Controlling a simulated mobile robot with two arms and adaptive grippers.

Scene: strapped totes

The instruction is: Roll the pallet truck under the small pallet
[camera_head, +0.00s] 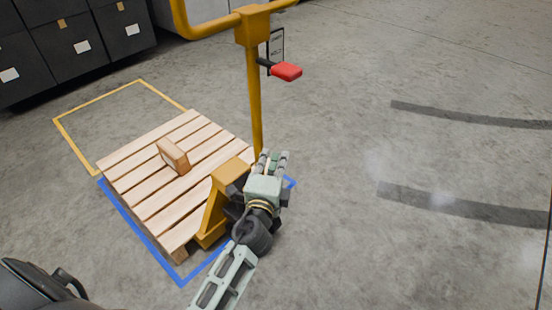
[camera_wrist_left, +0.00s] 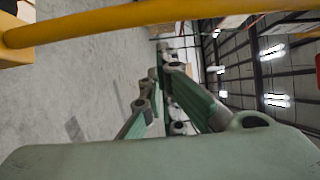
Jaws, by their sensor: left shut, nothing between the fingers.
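The yellow pallet truck (camera_head: 228,178) stands at the right end of the small wooden pallet (camera_head: 150,192). Its yellow handle post (camera_head: 256,100) rises to a crossbar at the top of the head view. Its forks are hidden; the pallet slats cover where they would be. My left gripper (camera_head: 273,157) is shut and empty, beside the lower part of the post and in front of part of the truck body. I cannot tell whether it touches the truck. In the left wrist view, a yellow bar (camera_wrist_left: 150,14) crosses above my left gripper's fingers (camera_wrist_left: 165,75). My right gripper is not in view.
A small wooden block (camera_head: 173,155) sits on the pallet. A blue floor outline (camera_head: 137,237) borders the pallet, and a yellow outline (camera_head: 73,143) lies behind it. Dark totes (camera_head: 75,50) stand at the back left. The floor to the right is open, with dark curved marks.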

